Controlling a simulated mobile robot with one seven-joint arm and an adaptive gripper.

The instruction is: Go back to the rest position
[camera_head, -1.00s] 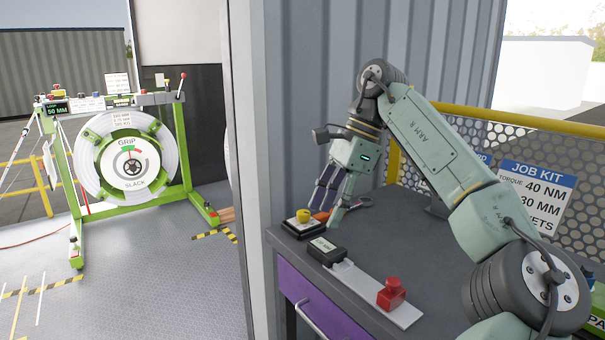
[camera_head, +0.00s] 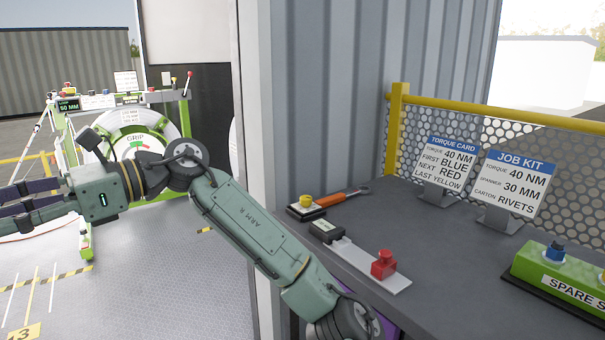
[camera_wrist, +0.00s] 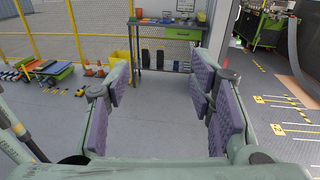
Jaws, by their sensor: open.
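My gripper (camera_head: 18,206) is at the left edge of the head view, its fingers pointing left and partly cut off by the frame. It is away from the dark workbench (camera_head: 425,240), over the open floor, in front of the green-framed wheel. In the wrist view my gripper (camera_wrist: 160,85) is open, with purple-padded fingers wide apart and nothing between them. My arm stretches across the head view from the lower right, passing in front of the wall corner.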

